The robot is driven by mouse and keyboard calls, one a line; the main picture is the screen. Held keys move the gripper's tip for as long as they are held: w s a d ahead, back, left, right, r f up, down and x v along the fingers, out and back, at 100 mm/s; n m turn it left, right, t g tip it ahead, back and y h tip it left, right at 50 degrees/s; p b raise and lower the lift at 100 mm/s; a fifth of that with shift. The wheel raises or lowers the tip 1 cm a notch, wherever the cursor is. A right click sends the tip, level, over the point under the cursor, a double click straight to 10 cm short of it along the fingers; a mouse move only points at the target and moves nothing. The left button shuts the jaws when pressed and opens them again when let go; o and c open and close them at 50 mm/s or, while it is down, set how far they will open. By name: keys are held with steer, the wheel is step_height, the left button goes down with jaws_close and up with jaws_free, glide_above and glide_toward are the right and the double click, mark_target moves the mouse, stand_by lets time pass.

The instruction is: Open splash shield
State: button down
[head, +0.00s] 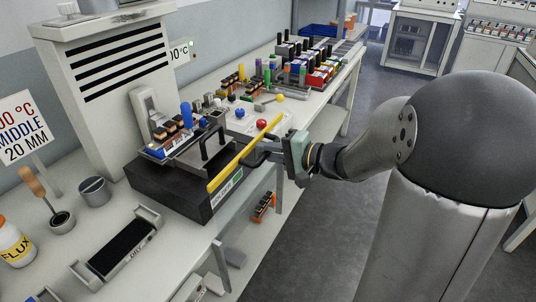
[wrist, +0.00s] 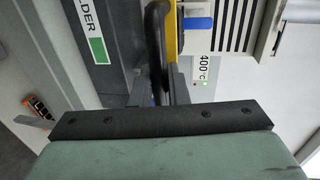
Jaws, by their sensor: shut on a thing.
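The splash shield shows as a long yellow-edged bar (head: 232,163) along the front top of a dark solder unit (head: 160,188). Its yellow edge also shows in the wrist view (wrist: 174,38). My gripper (head: 264,152) is at the front side of the unit, near the bar's right half. In the wrist view, my gripper (wrist: 166,92) is shut on a black bar handle (wrist: 155,45) in front of the yellow edge. The fingertips are partly hidden behind the handle and the dark gripper plate. How far the shield is tilted is hard to tell.
A carrier with blue and copper-coloured parts (head: 172,134) sits on top of the unit behind the shield. A dark tray (head: 120,248), a flux bottle (head: 14,243) and a cup (head: 94,191) stand at left. Connector racks (head: 300,68) fill the far bench. The aisle floor is clear.

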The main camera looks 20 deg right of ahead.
mark_target(255, 196)
step_height(255, 196, down, 17)
steer(key=b, duration=1.7)
steer(key=shift+f, duration=0.15)
steer(key=c, duration=1.5)
jaws_free()
steer(key=p+v, duration=0.2)
steer(key=v, duration=1.5)
steer(key=shift+s+d, duration=0.15)
steer(key=shift+s, duration=0.1)
